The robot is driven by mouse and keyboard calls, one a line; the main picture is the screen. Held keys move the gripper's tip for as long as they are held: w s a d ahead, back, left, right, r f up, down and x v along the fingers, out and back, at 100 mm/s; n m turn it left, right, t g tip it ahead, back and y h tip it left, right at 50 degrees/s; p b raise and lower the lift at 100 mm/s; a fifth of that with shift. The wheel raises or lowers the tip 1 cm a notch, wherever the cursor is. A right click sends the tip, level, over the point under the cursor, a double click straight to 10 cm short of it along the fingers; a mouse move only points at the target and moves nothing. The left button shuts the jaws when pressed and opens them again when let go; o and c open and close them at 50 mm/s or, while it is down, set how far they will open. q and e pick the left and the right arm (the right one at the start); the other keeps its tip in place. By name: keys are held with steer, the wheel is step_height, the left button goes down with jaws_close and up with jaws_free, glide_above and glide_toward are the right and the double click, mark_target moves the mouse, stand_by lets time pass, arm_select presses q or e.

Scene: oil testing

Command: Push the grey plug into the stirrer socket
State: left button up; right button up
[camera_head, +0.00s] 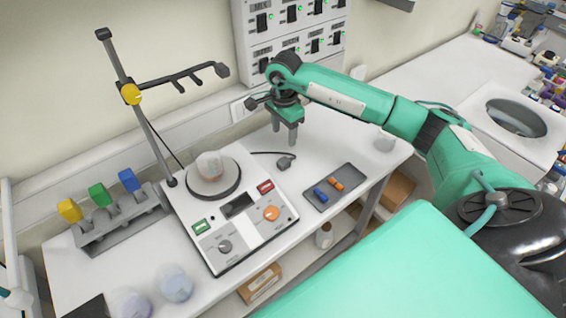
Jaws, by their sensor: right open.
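The grey plug (285,162) lies on the white bench with its dark cable running left toward the back of the stirrer. The stirrer (231,213) is a white and grey box with a round plate, buttons and knobs on its top. I cannot make out its socket. My right gripper (285,137) points down above the bench, behind the plug in the picture and apart from it. My left gripper is not in view; only a small piece of my left arm shows at the left edge.
A grey tray (335,188) holds a blue and an orange piece. A rack (120,220) with coloured blocks stands left. A switch panel (290,40) hangs behind.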

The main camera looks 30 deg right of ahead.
steer(key=p, duration=0.2)
glide_above(284, 161)
steer(key=f, duration=0.7)
steer(key=shift+s+a+f, duration=0.1)
steer(key=shift+s+a, duration=0.05)
steer(key=shift+s, duration=0.05)
steer(key=shift+f, duration=0.3)
steer(key=shift+f+p, duration=0.2)
steer(key=shift+p, duration=0.3)
steer(key=f+p, duration=0.1)
steer(key=f, duration=0.1)
steer(key=f+p, duration=0.1)
steer(key=f, duration=0.1)
steer(key=shift+w+p, duration=0.25)
steer(key=shift+p, duration=0.1)
steer(key=shift+f, duration=0.45)
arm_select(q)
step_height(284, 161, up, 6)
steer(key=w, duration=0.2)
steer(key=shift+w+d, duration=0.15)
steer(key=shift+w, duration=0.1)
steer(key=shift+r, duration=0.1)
arm_select(e)
steer(key=c, duration=1)
